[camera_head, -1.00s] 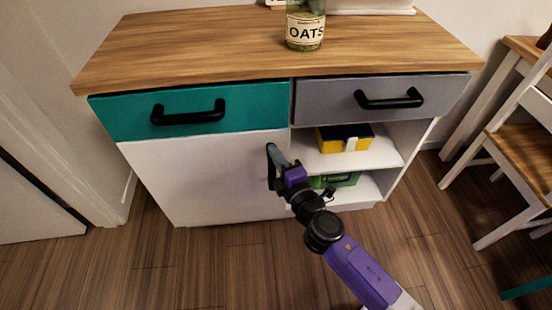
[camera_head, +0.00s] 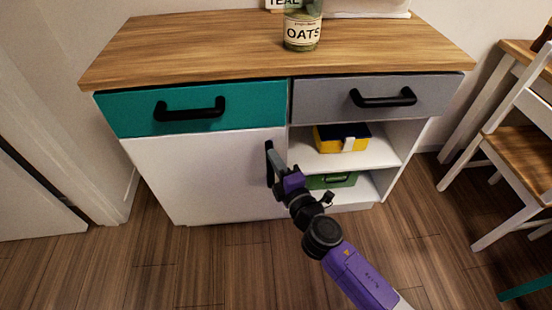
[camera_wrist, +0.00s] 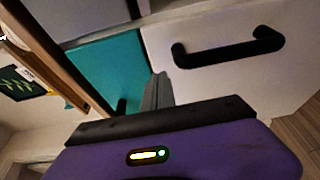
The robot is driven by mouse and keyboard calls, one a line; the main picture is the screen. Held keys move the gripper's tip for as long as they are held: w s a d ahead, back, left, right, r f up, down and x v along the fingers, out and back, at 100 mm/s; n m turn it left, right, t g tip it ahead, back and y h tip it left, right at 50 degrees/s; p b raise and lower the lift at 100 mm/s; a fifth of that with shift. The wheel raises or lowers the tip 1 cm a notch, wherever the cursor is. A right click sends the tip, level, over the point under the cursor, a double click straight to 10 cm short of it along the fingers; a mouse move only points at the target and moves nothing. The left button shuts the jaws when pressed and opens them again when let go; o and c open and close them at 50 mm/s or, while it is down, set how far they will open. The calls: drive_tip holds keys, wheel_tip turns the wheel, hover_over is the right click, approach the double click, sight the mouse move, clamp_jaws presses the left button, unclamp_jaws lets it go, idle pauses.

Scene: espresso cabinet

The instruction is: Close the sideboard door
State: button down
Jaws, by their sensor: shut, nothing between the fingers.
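The sideboard door (camera_head: 205,175) is a plain white panel at the lower left of the sideboard, under a teal drawer. It looks flush or nearly flush with the front; a small gap cannot be told. Its black upright handle (camera_head: 269,165) is near its right edge. The handle (camera_wrist: 228,50) also shows in the wrist view, on the white door (camera_wrist: 205,80). My gripper (camera_head: 274,158) is shut and empty, its fingertips beside the handle at the door's right edge. In the wrist view my gripper's grey fingers (camera_wrist: 158,88) point toward the front, apart from the handle.
The teal drawer (camera_head: 245,105) and grey drawer (camera_head: 330,98) look shut. Open shelves on the right hold a yellow box (camera_head: 327,140) and a green box (camera_head: 318,182). An oats jar (camera_head: 302,32) stands on top. A chair (camera_head: 520,160) is at the right; the floor in front is clear.

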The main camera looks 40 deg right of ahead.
drive_tip(key=s+d, duration=0.6)
drive_tip(key=s, duration=0.2)
drive_tip(key=shift+d, duration=0.1)
drive_tip(key=s+a+r+m+y, duration=0.3)
drive_tip(key=s+a+m+y, duration=0.4)
drive_tip(key=a, duration=0.5)
drive_tip(key=s+a+r+m+g+h, duration=0.1)
drive_tip(key=s+a+m, duration=0.3)
drive_tip(key=s, duration=0.6)
drive_tip(key=s+a+r+m+g, duration=0.1)
drive_tip(key=s+a+m, duration=0.35)
drive_tip(key=s, duration=0.65)
wheel_tip(320, 180, up, 21)
drive_tip(key=w+n+p, duration=0.1)
drive_tip(key=p, duration=1.9)
drive_tip(key=shift+a, duration=0.2)
